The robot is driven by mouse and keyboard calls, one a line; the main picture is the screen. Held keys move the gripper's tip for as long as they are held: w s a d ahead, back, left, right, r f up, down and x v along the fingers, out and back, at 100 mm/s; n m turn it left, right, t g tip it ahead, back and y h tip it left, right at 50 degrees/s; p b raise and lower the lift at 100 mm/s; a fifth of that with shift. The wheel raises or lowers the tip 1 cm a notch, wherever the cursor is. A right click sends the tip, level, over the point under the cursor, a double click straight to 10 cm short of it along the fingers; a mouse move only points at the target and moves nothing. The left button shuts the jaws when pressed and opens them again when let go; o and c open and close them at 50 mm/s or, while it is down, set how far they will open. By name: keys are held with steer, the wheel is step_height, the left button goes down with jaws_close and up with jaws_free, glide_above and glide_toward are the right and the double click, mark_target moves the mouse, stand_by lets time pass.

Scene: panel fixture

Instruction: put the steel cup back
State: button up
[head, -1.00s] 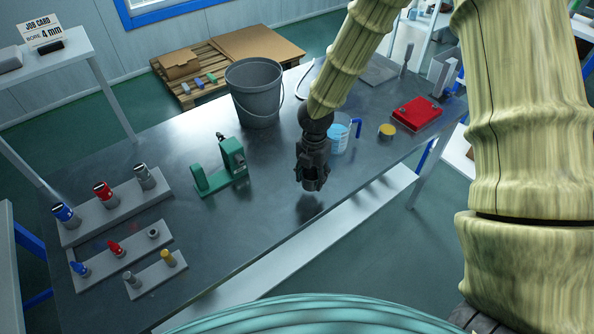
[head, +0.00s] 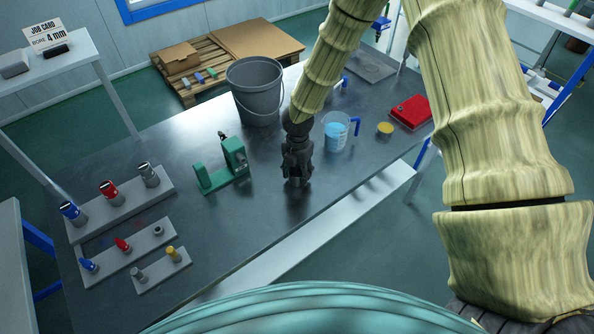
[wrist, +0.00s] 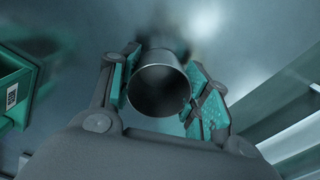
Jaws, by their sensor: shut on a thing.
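My gripper (head: 296,180) hangs pointing down over the front middle of the steel bench, to the right of the green fixture. In the wrist view my gripper (wrist: 160,92) has its green-padded fingers on either side of the steel cup (wrist: 159,88), shut on it. The cup is a plain grey cylinder with its open rim towards the wrist camera. In the head view the cup is hidden by the gripper or too dark to pick out. I cannot tell whether its base touches the bench.
The green fixture (head: 222,172) stands left of my gripper. A grey bucket (head: 254,92) and a jug of blue liquid (head: 335,132) stand behind. Racks with coloured pieces (head: 122,206) fill the left end. A red case (head: 410,111) lies right. Bench between fixture and racks is clear.

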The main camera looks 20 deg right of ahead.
steer(key=shift+f, duration=0.15)
steer(key=o, duration=1)
steer(key=shift+o, duration=0.2)
step_height(320, 180, up, 12)
steer(key=b, duration=0.2)
steer(key=shift+b, duration=0.3)
